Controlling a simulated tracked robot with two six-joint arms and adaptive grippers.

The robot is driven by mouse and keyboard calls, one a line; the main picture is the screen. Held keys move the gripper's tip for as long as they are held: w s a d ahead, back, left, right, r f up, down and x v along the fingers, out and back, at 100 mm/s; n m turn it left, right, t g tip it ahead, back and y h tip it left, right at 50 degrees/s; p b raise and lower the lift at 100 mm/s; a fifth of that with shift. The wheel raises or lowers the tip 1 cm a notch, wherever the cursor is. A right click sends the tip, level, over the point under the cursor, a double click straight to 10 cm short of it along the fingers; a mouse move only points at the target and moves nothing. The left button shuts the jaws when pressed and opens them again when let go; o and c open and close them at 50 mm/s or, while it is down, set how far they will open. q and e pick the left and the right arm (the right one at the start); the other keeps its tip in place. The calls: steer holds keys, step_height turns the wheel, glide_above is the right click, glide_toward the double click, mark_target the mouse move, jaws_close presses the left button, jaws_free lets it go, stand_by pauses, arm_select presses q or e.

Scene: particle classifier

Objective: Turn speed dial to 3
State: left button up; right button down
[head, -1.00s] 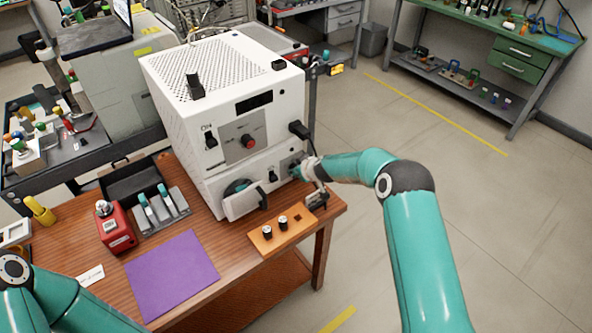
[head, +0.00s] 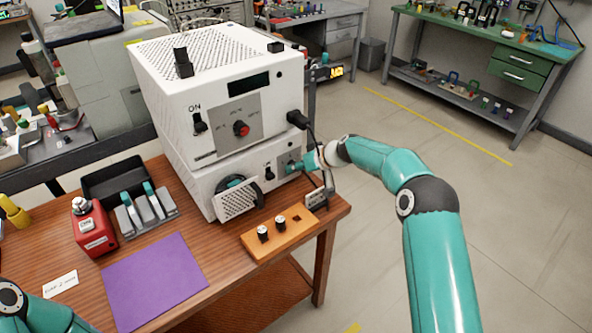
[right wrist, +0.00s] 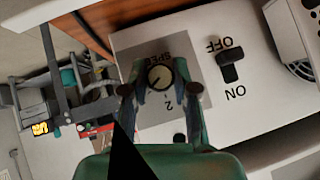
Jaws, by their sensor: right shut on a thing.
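The white machine (head: 200,60) stands on the wooden table. Its speed dial (right wrist: 160,77) is a small round pale-faced knob on a grey panel, marked SPEED. A digit 2 shows beside it in the right wrist view; the other digits are hidden, and I cannot tell where the dial points. My right gripper (right wrist: 160,90) is shut on the dial, with one finger on each side. In the head view the right gripper (head: 297,164) is at the lower front right of the machine, covering the dial. Only part of my left arm shows at lower left; its gripper is out of view.
An ON/OFF switch (right wrist: 229,66) sits near the dial. A black plug with a cable (head: 298,120) is just above my right gripper. A purple mat (head: 154,281) lies at the table's front.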

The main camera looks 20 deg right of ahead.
steer(key=shift+w+d+r, duration=0.1)
steer(key=shift+d+r, duration=0.05)
steer(key=shift+r, duration=0.05)
steer(key=c, duration=0.9)
jaws_free()
steer(key=v, duration=1.2)
steer(key=shift+f, duration=0.1)
